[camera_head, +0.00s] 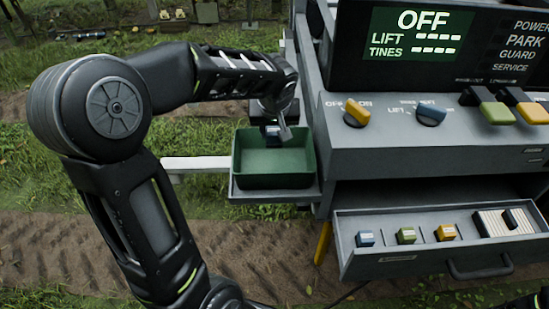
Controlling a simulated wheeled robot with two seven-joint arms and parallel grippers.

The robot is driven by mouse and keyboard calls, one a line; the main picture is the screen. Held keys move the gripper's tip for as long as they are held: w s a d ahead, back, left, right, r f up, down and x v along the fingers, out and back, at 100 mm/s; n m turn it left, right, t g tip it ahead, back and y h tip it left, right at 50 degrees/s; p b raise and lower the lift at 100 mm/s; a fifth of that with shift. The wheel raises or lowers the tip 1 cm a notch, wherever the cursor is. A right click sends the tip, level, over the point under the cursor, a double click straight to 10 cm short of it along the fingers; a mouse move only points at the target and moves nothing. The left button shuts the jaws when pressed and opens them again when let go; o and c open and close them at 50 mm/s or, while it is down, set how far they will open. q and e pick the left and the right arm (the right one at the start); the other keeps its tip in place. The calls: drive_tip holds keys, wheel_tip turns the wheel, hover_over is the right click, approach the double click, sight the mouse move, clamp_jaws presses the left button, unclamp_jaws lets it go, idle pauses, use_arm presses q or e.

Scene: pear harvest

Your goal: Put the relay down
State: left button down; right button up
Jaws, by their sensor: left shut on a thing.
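My left gripper (278,132) is over the far part of a green open-topped bin (273,181) on a grey side shelf. It is shut on a small dark relay (271,130) with a pale label; the fingers and the arm hide part of it. I cannot tell whether the relay touches the bin's far rim. The bin's visible floor is empty. In the open drawer at the lower right sit a blue relay (365,239), a green relay (407,236) and a yellow relay (446,232). My right gripper does not show.
A grey console has a yellow knob (357,113), a blue knob (431,115) and a screen (420,35) reading OFF. The open drawer (395,264) juts out below, with a ridged white block (492,224) at its right. Grass and bare soil lie left of the bin.

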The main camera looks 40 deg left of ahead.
sight(274, 143)
use_arm(q)
drive_tip(key=shift+f, duration=2.3)
drive_tip(key=shift+f, duration=1.9)
drive_tip(key=shift+f+b, duration=0.6)
drive_tip(key=shift+b, duration=0.3)
drive_tip(key=c, duration=0.9)
unclamp_jaws()
drive_tip(key=shift+r, duration=0.1)
